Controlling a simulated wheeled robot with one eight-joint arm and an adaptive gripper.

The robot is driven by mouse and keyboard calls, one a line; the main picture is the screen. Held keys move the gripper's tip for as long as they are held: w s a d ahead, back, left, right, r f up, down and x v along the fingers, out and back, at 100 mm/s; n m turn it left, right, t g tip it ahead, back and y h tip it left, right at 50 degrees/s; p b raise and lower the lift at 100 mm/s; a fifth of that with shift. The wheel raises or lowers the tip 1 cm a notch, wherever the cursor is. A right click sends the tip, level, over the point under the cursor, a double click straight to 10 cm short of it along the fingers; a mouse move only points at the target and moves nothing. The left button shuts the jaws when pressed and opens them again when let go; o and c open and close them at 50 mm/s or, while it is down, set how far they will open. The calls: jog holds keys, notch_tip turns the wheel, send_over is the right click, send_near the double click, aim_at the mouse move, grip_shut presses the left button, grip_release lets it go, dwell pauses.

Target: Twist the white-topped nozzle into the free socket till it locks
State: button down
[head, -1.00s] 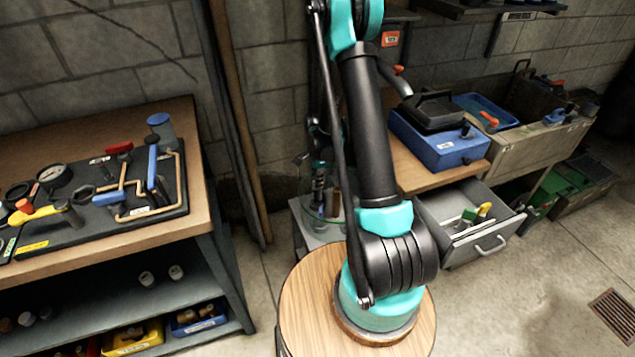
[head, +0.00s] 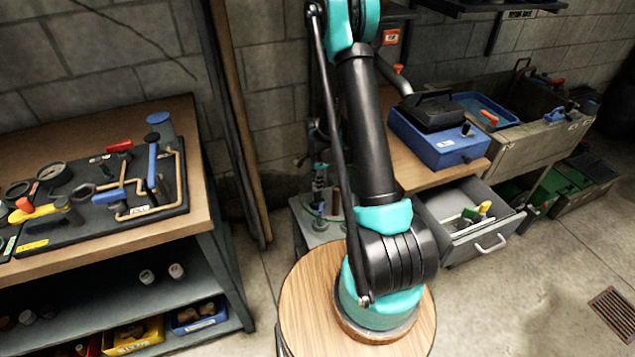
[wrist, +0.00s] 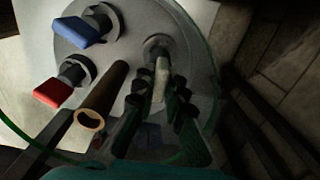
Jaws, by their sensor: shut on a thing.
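The white-topped nozzle (wrist: 161,80) is between the dark fingers of my gripper (wrist: 160,105) in the wrist view. My gripper is shut on it, and the fingers hide much of its body. A round grey socket fitting (wrist: 157,47) on the grey round plate (wrist: 187,42) lies just beyond the nozzle's far end. I cannot tell whether the nozzle is seated in it. In the head view, my gripper (head: 320,188) is small and partly hidden behind my arm, low over the grey stand (head: 312,233).
A blue-handled fitting (wrist: 82,31) and a red-handled fitting (wrist: 56,91) sit on the plate's left. A brown open tube (wrist: 103,95) stands close left of my gripper. A clear curved rim (wrist: 205,60) surrounds the plate. An open drawer (head: 470,225) stands right of the stand.

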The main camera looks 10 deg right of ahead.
jog(key=shift+f, duration=0.65)
dwell(0.5)
jog(key=shift+f, duration=0.55)
dwell(0.7)
jog(key=n, duration=1.2)
jog(key=shift+n, duration=0.4)
jog(key=c, duration=1.5)
grip_release()
